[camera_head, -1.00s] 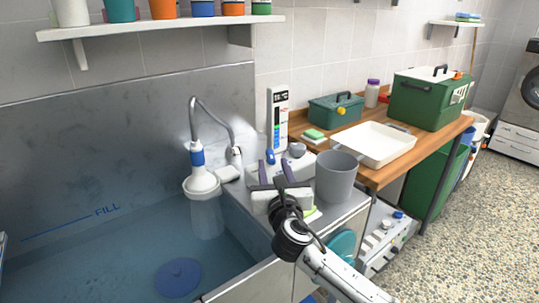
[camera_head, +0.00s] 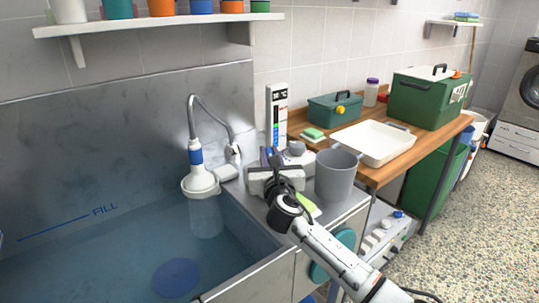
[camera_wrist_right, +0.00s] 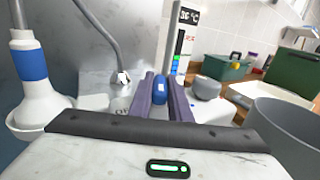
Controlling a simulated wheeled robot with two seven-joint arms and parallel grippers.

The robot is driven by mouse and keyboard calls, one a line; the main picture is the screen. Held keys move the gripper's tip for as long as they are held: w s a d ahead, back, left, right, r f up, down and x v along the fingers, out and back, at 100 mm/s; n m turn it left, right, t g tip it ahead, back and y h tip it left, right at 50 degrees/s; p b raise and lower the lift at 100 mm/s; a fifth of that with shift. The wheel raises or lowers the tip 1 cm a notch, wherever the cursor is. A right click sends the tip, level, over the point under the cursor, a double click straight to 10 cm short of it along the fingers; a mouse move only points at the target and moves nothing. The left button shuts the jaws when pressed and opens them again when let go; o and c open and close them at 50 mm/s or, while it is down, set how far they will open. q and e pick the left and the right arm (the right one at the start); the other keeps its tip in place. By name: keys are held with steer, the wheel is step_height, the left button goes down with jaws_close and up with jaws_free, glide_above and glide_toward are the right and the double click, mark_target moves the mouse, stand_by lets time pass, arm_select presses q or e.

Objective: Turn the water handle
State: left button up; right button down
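The water handle (camera_wrist_right: 160,88) is a small blue lever behind the sink corner, below the temperature display. In the wrist view it sits between the two purple fingers of my right gripper (camera_wrist_right: 161,95). The fingers stand close together, one on each side of it, and seem to touch it. In the head view my right gripper (camera_head: 270,160) reaches over the counter, and its body and fingers hide most of the handle. The shower head (camera_head: 201,180) with its blue band hangs over the water-filled tub (camera_head: 100,255) to the left. My left gripper is not in view.
A grey bucket (camera_head: 335,176) stands close right of my right gripper. The temperature display (camera_head: 277,118) stands behind it. A white tray (camera_head: 373,143), a teal toolbox (camera_head: 335,109) and a green box (camera_head: 430,97) are on the wooden bench.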

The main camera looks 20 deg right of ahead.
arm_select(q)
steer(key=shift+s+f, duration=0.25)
arm_select(e)
steer(key=shift+m+h, duration=0.3)
steer(key=shift+h, duration=0.1)
steer(key=shift+a+f+m+g+h+b, duration=0.1)
steer(key=shift+m+g+h+b, duration=0.4)
steer(key=shift+m+h, duration=0.55)
steer(key=shift+m+g+h+b, duration=0.45)
steer(key=shift+g+h, duration=0.05)
steer(key=shift+h, duration=0.65)
steer(key=shift+m+g+h+b, duration=0.6)
steer(key=shift+m+h+b, duration=0.15)
steer(key=shift+h, duration=0.35)
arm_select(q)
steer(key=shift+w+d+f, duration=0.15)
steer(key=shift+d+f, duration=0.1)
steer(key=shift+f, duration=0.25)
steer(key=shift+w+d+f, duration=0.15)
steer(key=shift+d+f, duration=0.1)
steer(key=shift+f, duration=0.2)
arm_select(e)
steer(key=shift+m+g+h, duration=0.3)
steer(key=shift+m+h, duration=0.05)
steer(key=shift+h, duration=0.05)
arm_select(q)
steer(key=shift+b, duration=0.3)
